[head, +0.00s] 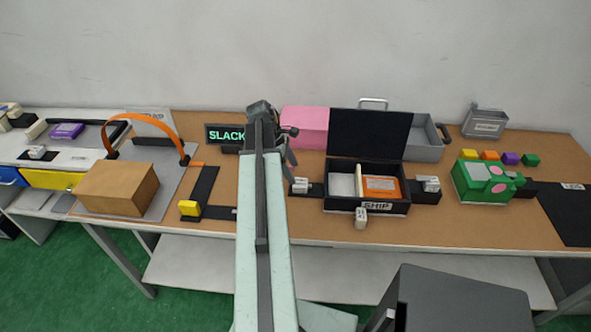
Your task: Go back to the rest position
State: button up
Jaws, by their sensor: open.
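My arm reaches forward from the bottom middle of the head view over the table (330,233). My gripper (289,150) is at its far end, above the table in front of the pink block (304,127) and right of the SLACK sign (225,135). The gripper is open, and nothing shows between its fingers. The arm hides part of the table below it.
An open black SHIP box (367,205) stands right of the arm, with white blocks around it. A cardboard box (118,188) and an orange arch (147,119) stand left. A green block (480,183) and small coloured cubes (490,156) lie right.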

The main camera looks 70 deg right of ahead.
jog(key=shift+p+v, duration=0.35)
jog(key=shift+v, duration=0.7)
